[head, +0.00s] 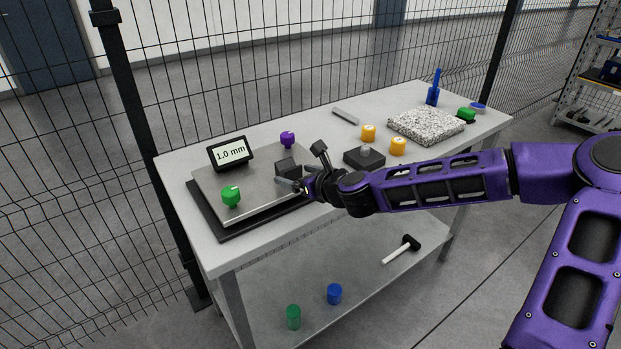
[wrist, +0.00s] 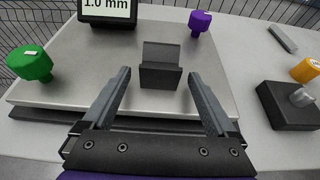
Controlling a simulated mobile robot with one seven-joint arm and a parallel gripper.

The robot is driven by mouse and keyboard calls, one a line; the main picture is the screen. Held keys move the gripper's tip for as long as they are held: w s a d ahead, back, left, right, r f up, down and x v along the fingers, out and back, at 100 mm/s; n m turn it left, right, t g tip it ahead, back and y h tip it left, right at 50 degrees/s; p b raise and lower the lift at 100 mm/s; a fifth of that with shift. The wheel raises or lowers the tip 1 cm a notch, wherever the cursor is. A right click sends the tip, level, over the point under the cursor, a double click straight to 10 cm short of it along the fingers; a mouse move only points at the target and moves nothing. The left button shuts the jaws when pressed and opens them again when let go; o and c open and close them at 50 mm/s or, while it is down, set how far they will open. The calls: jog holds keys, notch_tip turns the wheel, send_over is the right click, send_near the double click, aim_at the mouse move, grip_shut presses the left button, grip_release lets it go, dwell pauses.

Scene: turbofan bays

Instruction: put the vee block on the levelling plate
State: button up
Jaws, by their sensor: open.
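The dark vee block (head: 287,168) stands on the grey levelling plate (head: 262,200), toward its right side. In the wrist view the vee block (wrist: 161,67) rests upright on the plate (wrist: 75,75), short of the far edge. My gripper (head: 283,183) is open at the near side of the block. In the wrist view my gripper's fingers (wrist: 160,88) are spread to either side of the block's near end, with clear gaps, and nothing is between them. Part of the plate is hidden behind my gripper.
A display reading 1.0 mm (head: 231,153) stands behind the plate. A green knob (head: 231,196) and a purple knob (head: 287,139) sit at the plate's corners. A black block with a grey knob (head: 364,157), yellow pieces (head: 398,146) and a speckled slab (head: 426,125) stand to the right.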

jog(key=p+v, duration=0.1)
jog(key=v, duration=1)
